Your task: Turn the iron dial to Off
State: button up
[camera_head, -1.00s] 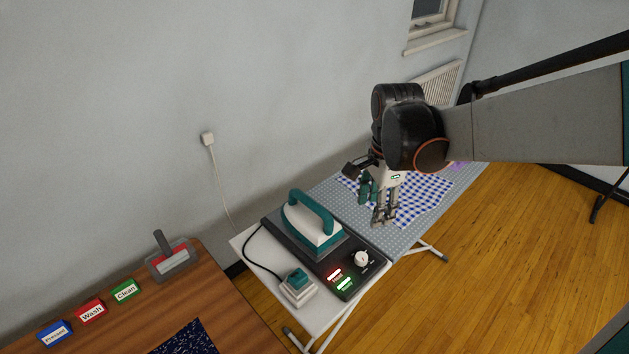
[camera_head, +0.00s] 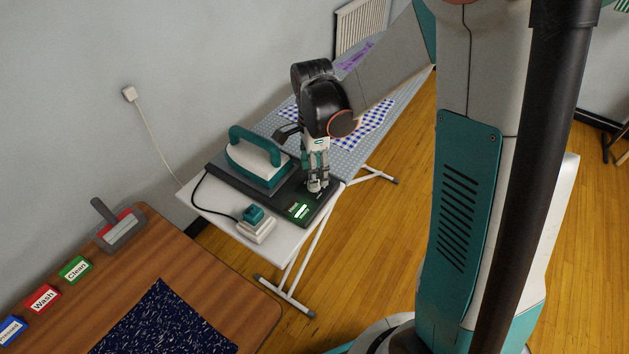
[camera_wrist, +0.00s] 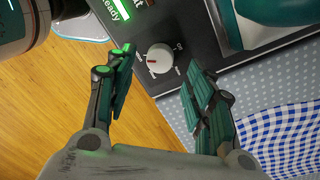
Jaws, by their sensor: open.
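The iron dial (camera_wrist: 159,58) is a round white knob with a red mark on a dark control base (camera_wrist: 185,20). In the wrist view it sits between and a little beyond the fingertips of my open gripper (camera_wrist: 157,75), with no contact visible. The small lettering around it is too small to read surely. In the head view my gripper (camera_head: 318,186) is over the right end of the base and hides the dial. The teal and white iron (camera_head: 257,158) rests on the base. A green light (camera_head: 300,211) glows there; the wrist view shows it reading "Ready" (camera_wrist: 112,10).
The base stands on the ironing board (camera_head: 352,158), with a blue checked cloth (camera_head: 375,120) behind my gripper. A teal-topped switch box (camera_head: 255,224) stands in front of the iron. A wooden table (camera_head: 220,290) with labelled blocks is at lower left.

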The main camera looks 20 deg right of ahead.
jog(key=shift+s+f+b, duration=0.1)
jog(key=shift+f+b, duration=0.3)
jog(key=shift+f, duration=1.35)
jog(key=c, duration=1.1)
jog(key=shift+o, duration=0.2)
